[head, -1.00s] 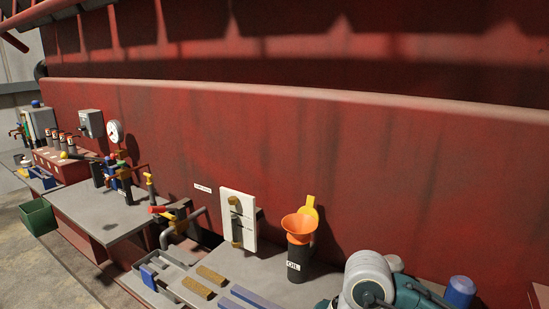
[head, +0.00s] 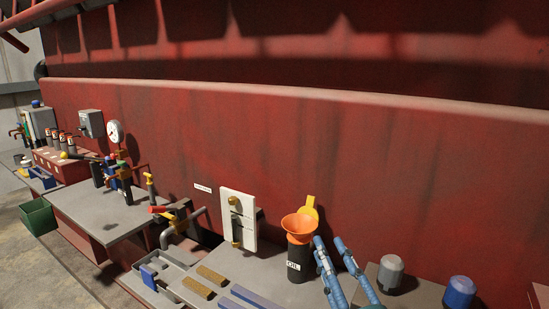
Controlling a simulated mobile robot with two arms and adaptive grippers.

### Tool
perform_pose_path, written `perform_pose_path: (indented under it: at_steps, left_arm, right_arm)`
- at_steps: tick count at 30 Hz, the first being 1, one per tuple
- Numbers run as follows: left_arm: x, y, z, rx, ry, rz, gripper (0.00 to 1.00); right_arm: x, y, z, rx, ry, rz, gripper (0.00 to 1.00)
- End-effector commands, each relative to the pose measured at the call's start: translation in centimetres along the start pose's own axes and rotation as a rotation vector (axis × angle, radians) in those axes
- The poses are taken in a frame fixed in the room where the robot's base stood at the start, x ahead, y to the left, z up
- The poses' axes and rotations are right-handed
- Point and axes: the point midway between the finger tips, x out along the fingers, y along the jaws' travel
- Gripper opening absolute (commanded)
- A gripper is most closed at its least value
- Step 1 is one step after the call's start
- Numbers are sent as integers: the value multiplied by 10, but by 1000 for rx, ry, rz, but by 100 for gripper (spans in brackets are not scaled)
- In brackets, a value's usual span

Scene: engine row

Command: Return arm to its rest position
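My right gripper (head: 329,243) comes up from the bottom edge, right of the middle. Its two slim blue fingers stand apart with a gap between them and nothing in it. The fingers are close to the right side of the black oil bottle (head: 299,268) with the orange funnel (head: 298,228) on top. I cannot tell whether they touch it. The rest of my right arm is mostly below the picture. My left gripper is not in view.
A white panel with a lever (head: 238,220) stands left of the bottle. A grey-capped cylinder (head: 390,273) and a blue one (head: 459,292) stand at right. Tan and blue bars (head: 211,275) lie on the bench. A red wall (head: 400,180) runs behind; a green bin (head: 38,217) hangs at far left.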

Motion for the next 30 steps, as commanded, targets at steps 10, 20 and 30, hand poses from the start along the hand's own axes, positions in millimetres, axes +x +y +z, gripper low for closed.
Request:
perform_pose_path:
  at_steps: [10,20,30]
  left_arm:
    - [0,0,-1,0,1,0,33]
    - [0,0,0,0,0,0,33]
    - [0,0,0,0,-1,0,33]
  right_arm:
    - [-144,-155,135,594,-705,-455,31]
    - [-296,-226,139,877,-1168,-732,31]
    - [-376,-275,133,971,-1406,-875,31]
